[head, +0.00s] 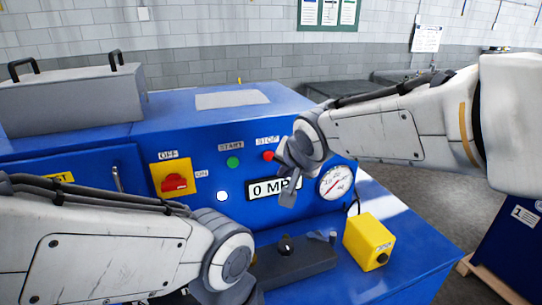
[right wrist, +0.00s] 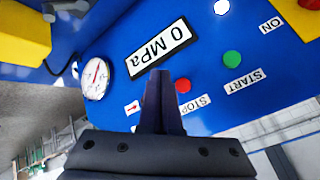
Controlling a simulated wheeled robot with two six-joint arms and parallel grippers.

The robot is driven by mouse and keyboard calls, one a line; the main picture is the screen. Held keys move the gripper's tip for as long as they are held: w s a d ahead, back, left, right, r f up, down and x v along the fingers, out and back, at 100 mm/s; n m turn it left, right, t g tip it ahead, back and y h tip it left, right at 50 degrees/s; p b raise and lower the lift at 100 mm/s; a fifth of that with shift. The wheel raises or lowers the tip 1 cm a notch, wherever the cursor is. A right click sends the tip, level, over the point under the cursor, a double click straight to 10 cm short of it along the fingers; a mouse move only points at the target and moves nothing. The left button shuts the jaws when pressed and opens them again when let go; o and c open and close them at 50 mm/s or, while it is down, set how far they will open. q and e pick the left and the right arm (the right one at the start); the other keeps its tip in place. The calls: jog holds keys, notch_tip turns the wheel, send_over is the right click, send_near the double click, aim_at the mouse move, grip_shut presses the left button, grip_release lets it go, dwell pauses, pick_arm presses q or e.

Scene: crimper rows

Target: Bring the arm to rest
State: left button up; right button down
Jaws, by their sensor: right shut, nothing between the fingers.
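My right arm (head: 390,130) reaches in from the right in the head view. Its gripper (head: 288,192) is shut and empty in front of the blue panel, between the red STOP button (head: 268,156) and the pressure gauge (head: 336,183). In the right wrist view its shut fingers (right wrist: 160,78) point at the panel beside the red button (right wrist: 183,85). I cannot tell how far the tips are from the panel. They partly cover the "0 MPa" display (head: 262,190) in the head view. My left arm (head: 110,245) lies across the lower left; its fingers are out of sight.
The panel also holds a green START button (head: 232,162) and a red switch on a yellow plate (head: 174,182). A yellow box (head: 369,241) and a dark block with a black knob (head: 300,262) are on the ledge below.

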jog(key=s+d+f+n+g+b, duration=0.1)
jog(key=s+f+n+g, duration=0.1)
jog(key=s+f, duration=0.3)
jog(key=s+d+f+n+g+h+b, duration=0.1)
jog(key=s+f+n+g, duration=0.2)
jog(key=s, duration=1)
jog(key=s+d+f+n+g+b, duration=0.1)
jog(key=s+d+f+n+g, duration=0.1)
jog(key=s+f+n, duration=0.4)
jog(key=s+f+g, duration=0.1)
jog(key=s+f, duration=0.2)
jog(key=s, duration=0.1)
jog(key=shift+h, duration=0.3)
dwell(1.1)
